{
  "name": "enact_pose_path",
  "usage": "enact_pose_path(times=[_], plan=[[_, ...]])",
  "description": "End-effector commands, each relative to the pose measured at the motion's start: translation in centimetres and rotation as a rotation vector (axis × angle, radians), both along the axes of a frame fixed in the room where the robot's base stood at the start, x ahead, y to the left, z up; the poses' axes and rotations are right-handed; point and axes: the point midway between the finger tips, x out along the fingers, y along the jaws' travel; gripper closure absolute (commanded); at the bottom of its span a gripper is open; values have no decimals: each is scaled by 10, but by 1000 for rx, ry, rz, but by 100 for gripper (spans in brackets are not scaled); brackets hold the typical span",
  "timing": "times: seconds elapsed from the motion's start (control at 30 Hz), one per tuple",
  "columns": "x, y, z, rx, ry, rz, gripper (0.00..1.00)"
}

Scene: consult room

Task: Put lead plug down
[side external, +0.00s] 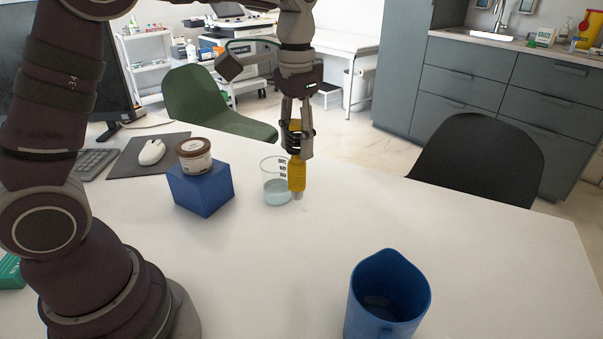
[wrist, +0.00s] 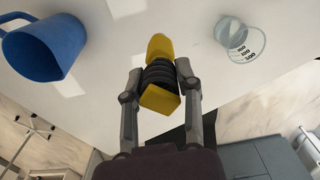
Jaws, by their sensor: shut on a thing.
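The lead plug (side external: 297,175) is yellow with a black ribbed middle and a metal tip at its lower end. My gripper (side external: 298,150) is shut on it and holds it upright, tip down, over the white table (side external: 270,265). In the side view the plug overlaps the right side of the glass beaker; whether its tip touches the table I cannot tell. In the wrist view the plug (wrist: 160,75) sits between the two fingers, which grip its black ribbed part.
A glass beaker (side external: 276,190) with clear liquid stands close by. A blue block (side external: 201,189) carries a small lidded jar (side external: 194,156). A blue jug (side external: 387,300) stands at the front right. A mouse (side external: 151,152) lies on a dark mat.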

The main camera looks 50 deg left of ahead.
Motion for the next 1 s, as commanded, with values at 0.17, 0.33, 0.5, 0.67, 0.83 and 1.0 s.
enact_pose_path(times=[0.17,0.33,0.5,0.67,0.83,1.0], plan=[[1,0,28,0,-5,-1,100],[-4,24,34,3,-1,92,100],[-15,64,34,7,-1,253,100],[-38,113,34,11,0,470,100],[-79,164,34,11,2,740,100],[-120,196,34,7,2,963,100]])
